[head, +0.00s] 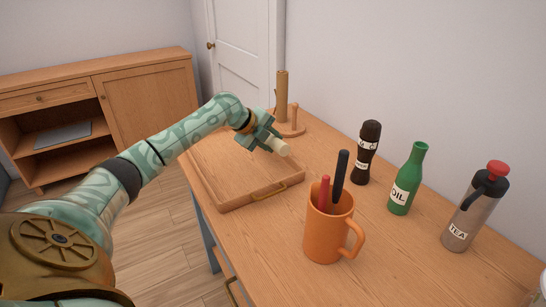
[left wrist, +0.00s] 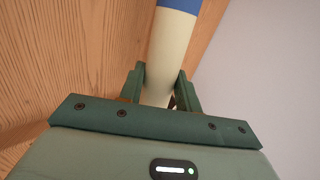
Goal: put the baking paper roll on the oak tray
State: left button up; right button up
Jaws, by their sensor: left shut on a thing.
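The baking paper roll (head: 277,146) is a pale cream cylinder held in my left gripper (head: 258,138). In the left wrist view the roll (left wrist: 169,50) runs between the two green fingers (left wrist: 162,90) and has a blue band near the top edge. My left gripper is shut on it. The oak tray (head: 237,200) is a shallow wooden tray with a brass handle, lying on the table. In the head view the gripper and roll appear over the tray's far right part. I cannot tell how high above it they are. My right gripper is not in view.
An orange mug (head: 325,235) with utensils stands in front on the table. A dark grinder (head: 366,155), a green oil bottle (head: 406,180) and a tea flask (head: 474,210) stand to the right. A wooden paper holder (head: 282,95) stands behind the gripper. A cabinet (head: 140,100) is at the left.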

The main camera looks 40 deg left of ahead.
pick_arm(q)
jog(key=shift+w+a+f, duration=0.3)
jog(key=shift+w+f, duration=0.1)
jog(key=shift+f, duration=0.15)
jog(key=f+b, duration=0.1)
jog(key=f, duration=0.1)
jog(key=f+b, duration=0.1)
jog(key=shift+w+a+f, duration=0.15)
jog(key=shift+w+f, duration=0.05)
jog(key=shift+f, duration=0.15)
jog(key=shift+r, duration=0.15)
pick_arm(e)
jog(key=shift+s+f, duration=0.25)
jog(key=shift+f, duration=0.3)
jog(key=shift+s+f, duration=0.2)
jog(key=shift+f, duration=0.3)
pick_arm(q)
jog(key=shift+s, duration=0.1)
jog(key=o, duration=1)
jog(key=shift+f, duration=0.2)
jog(key=shift+o, duration=0.2)
